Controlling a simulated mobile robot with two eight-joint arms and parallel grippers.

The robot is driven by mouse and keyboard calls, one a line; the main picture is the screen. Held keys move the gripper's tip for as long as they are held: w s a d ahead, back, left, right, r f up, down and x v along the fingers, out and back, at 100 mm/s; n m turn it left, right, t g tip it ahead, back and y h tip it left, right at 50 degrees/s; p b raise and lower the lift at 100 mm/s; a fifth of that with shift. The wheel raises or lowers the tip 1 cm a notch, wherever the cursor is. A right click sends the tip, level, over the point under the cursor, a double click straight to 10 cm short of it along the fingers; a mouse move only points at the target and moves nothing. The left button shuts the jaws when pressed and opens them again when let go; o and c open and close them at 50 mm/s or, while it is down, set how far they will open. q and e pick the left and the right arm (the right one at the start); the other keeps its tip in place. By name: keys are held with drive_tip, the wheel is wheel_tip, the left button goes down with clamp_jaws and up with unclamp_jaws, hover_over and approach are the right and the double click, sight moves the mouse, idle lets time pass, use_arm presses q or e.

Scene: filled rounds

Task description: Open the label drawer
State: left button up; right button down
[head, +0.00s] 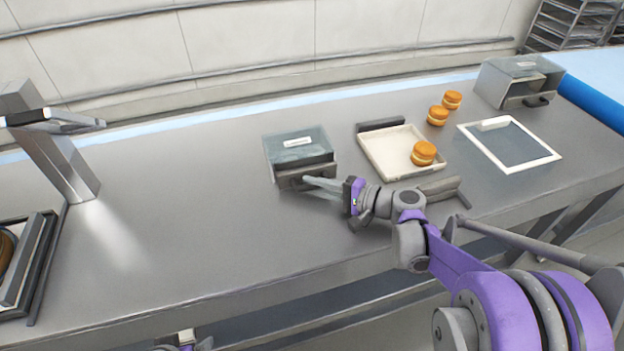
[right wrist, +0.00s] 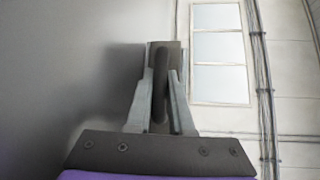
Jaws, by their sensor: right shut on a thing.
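The label drawer is a small grey box with a glassy top and a pale label (head: 297,142) on it, standing mid-table in the head view. Its dark drawer front (head: 291,179) faces the near table edge; I cannot tell whether it stands slightly out. My right gripper (head: 308,183) reaches in from the right at this front. In the right wrist view its two pale fingers (right wrist: 160,100) are shut on a dark upright bar, the drawer handle (right wrist: 159,85). My left gripper does not show clearly.
A cream tray (head: 375,158) holding a filled round (head: 424,153) is right of the drawer. Two more rounds (head: 438,115) lie behind. A white-framed panel (head: 510,145) and another box (head: 508,82) stand farther right. Bare table lies left and in front.

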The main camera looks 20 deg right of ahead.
sight(334, 242)
drive_tip(key=s, duration=1.4)
drive_tip(key=shift+d, duration=0.25)
drive_tip(key=c, duration=1.1)
unclamp_jaws()
drive_tip(key=v, duration=1)
drive_tip(key=shift+s+d, duration=0.3)
